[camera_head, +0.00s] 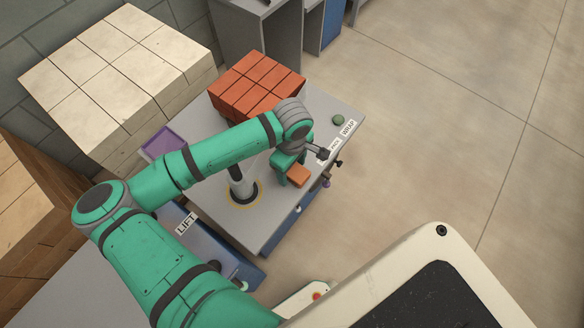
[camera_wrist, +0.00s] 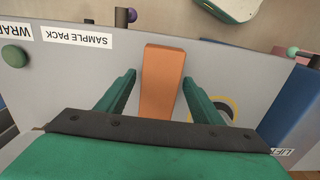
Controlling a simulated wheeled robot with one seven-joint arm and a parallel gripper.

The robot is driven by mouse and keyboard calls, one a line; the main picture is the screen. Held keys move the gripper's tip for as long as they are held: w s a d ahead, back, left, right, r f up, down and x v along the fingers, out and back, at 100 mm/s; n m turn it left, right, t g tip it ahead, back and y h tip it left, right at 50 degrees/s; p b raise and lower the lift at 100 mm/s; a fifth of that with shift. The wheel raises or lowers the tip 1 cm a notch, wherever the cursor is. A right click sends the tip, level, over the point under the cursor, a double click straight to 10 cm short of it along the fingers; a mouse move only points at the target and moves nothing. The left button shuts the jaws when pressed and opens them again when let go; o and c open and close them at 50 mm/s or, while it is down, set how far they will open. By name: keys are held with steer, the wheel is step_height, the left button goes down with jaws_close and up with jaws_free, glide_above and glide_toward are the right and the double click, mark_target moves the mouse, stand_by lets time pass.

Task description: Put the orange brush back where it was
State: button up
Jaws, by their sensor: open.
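The orange brush (camera_head: 298,175) shows as a plain orange block near the right edge of the grey table (camera_head: 225,214). In the wrist view the orange brush (camera_wrist: 162,80) runs lengthwise between my two green fingers. My gripper (camera_head: 294,179) is over the table at that edge. In the wrist view my gripper (camera_wrist: 160,82) is open, with a visible gap between each finger and the brush's sides. I cannot tell how high the fingers are above the tabletop.
Orange-red bricks (camera_head: 256,82) are stacked at the table's back. A purple tray (camera_head: 162,142) lies at the left. A grey post (camera_head: 241,182) stands in a yellow ring. A green button (camera_head: 338,119) and white labels (camera_head: 348,128) lie right. Knobs (camera_wrist: 132,14) line the edge.

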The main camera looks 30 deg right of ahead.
mark_target(292, 169)
step_height(292, 169, up, 12)
stand_by(0.4)
steer(key=shift+f, duration=0.1)
stand_by(0.4)
